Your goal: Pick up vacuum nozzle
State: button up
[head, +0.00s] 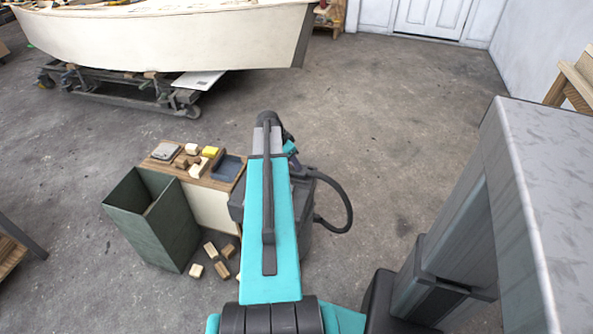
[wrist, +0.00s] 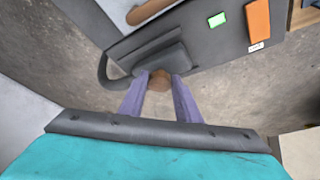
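In the wrist view, the dark grey vacuum (wrist: 215,45) stands on the floor. A dark grey, wedge-like piece (wrist: 165,58) at its near side looks like the nozzle, and a black hose (wrist: 108,72) curves beside it. My gripper (wrist: 160,80) has its two purple-grey fingers apart, with tips close to this piece. A small round brown part (wrist: 158,79) shows between the fingertips; I cannot tell whether they touch it. In the head view, the vacuum (head: 303,215) and its looped hose (head: 347,205) show partly behind my teal arm, which hides my gripper and the nozzle.
Left of the vacuum are a wooden-topped box (head: 215,207) bearing blocks and a tray, and an open green bin (head: 165,240). Several wood blocks (head: 222,268) lie on the floor. A grey bench (head: 545,190) stands right. A boat hull (head: 170,40) is behind. Floor beyond the vacuum is clear.

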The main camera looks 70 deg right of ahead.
grip_shut()
notch_tip(320, 180, up, 10)
jog(key=shift+p, duration=0.3)
dwell(0.5)
dwell(0.3)
